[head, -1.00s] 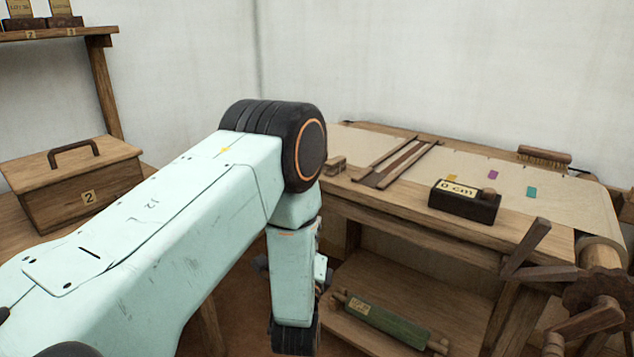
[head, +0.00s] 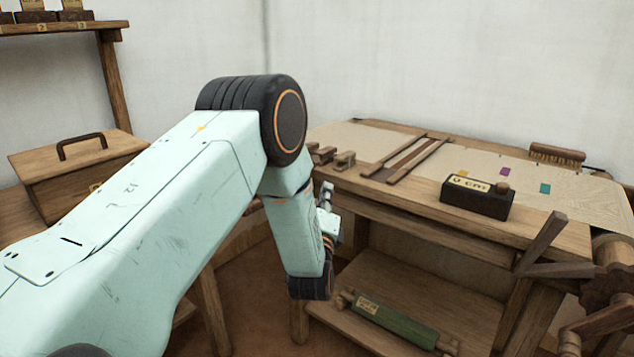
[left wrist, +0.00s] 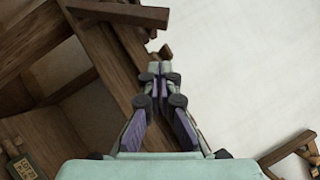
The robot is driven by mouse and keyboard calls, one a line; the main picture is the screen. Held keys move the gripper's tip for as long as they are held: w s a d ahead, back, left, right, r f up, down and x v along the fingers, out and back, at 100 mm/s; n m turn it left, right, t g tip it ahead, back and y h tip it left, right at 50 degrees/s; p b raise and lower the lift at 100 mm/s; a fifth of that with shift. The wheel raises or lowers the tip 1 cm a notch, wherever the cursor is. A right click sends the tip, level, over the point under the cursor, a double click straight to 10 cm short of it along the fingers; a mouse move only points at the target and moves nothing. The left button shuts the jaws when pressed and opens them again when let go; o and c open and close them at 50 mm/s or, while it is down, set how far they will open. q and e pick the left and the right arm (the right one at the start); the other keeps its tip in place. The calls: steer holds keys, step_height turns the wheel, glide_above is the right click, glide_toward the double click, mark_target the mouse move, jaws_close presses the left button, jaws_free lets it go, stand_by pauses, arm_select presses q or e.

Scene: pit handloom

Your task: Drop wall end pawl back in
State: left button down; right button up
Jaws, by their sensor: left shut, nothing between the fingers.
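My left gripper (head: 327,192) shows only partly beyond my left forearm, close to the bench's left end. In the left wrist view its fingers (left wrist: 159,72) are shut together with nothing between them. A dark wooden piece (left wrist: 118,12) lies just beyond the fingertips there, apparently apart from them. I cannot tell whether it is the wall end pawl. Small wooden blocks (head: 343,160) sit at the bench's left end. A dark toothed wheel (head: 610,291) with wooden arms is at the right edge; no pawl can be made out on it. My right gripper is not in view.
The loom bench (head: 480,230) carries a cloth, a dark block labelled 0 cm (head: 477,198) and a brush (head: 557,154). A green roller (head: 395,322) lies on the lower shelf. A lidded wooden box (head: 75,172) stands left. Floor between them is clear.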

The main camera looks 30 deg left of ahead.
mark_target(315, 162)
arm_select(q)
steer(key=w+a, duration=0.1)
steer(key=a+r+b, duration=0.1)
steer(key=w+a+r, duration=0.1)
steer(key=a, duration=0.1)
steer(key=shift+w+r, duration=0.15)
steer(key=shift+w, duration=0.15)
steer(key=shift+a+r+n+g+p, duration=0.5)
steer(key=shift+r+n+p, duration=0.35)
steer(key=shift+p, duration=0.75)
steer(key=a+r+n+g+h+p, duration=0.2)
steer(key=a+r+n+g+p, duration=0.2)
steer(key=a+n+p, duration=0.4)
steer(key=shift+w+a+r+g+p, duration=0.15)
steer(key=shift+w+a+g+p, duration=0.4)
steer(key=shift+p, duration=3.35)
